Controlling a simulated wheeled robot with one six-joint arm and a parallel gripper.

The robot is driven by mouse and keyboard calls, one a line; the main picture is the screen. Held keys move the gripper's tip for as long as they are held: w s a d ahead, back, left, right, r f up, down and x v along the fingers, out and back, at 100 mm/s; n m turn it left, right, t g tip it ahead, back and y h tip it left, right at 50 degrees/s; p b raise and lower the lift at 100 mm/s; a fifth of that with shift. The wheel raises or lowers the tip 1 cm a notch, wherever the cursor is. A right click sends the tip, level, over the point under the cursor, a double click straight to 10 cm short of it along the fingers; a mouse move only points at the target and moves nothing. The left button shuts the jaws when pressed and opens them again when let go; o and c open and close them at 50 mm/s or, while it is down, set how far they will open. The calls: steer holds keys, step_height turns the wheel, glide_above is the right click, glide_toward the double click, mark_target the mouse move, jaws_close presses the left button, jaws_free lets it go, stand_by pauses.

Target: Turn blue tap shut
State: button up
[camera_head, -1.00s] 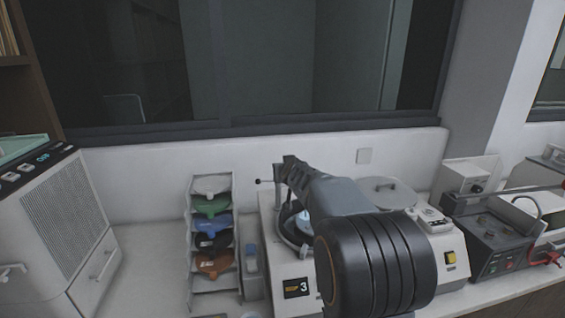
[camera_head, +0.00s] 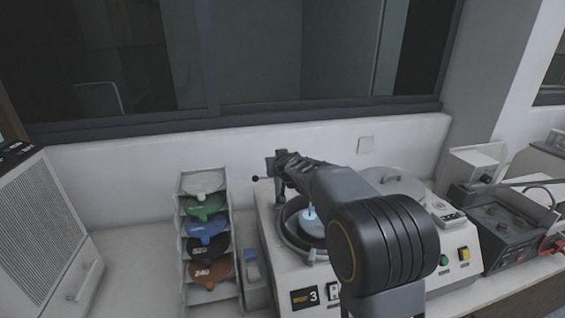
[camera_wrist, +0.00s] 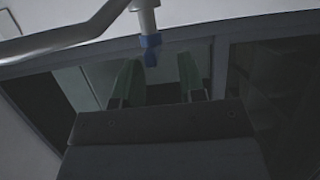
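The blue tap (camera_wrist: 151,44) shows in the wrist view as a small blue piece on the end of a pale grey pipe, at the top centre. My gripper (camera_wrist: 158,62) has its two dark greenish fingers spread apart, one on each side below the tap in the picture. Nothing is seen between the fingers. Whether they touch the tap cannot be told. I cannot make out the blue tap there.
A rack (camera_head: 186,275) of coloured scoops stands left of the press, with a blue-topped container (camera_head: 251,268) between them. A white cabinet (camera_head: 45,240) is at the left. A dark control box (camera_head: 505,225) stands at the right. A wall and window are behind.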

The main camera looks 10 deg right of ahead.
steer(key=shift+w+d+f, duration=0.1)
steer(key=shift+w+f, duration=0.2)
steer(key=shift+w, duration=0.35)
steer(key=shift+d, duration=0.15)
steer(key=shift+c, duration=0.4)
jaws_close()
